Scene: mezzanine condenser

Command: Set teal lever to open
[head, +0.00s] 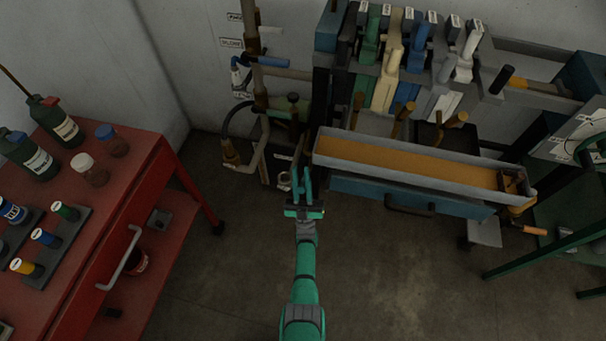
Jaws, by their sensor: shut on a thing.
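My gripper (302,188) is at the middle of the head view, reaching away from me, with its teal fingers close together. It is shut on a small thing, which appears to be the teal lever. The lever's colour blends with the fingers, so its outline and its angle cannot be told apart clearly. The grip is at the left end of the long tray, in front of the dark panel and pipework by the wall. My fingers and wrist hide part of what lies there.
A long grey tray with an orange-brown bed (420,162) lies close on the right. Several coloured handles (415,45) stand behind it. A bent pipe (254,150) runs behind my gripper on the left. A red cart (110,185) with bottles stands left. Floor (240,270) is clear between.

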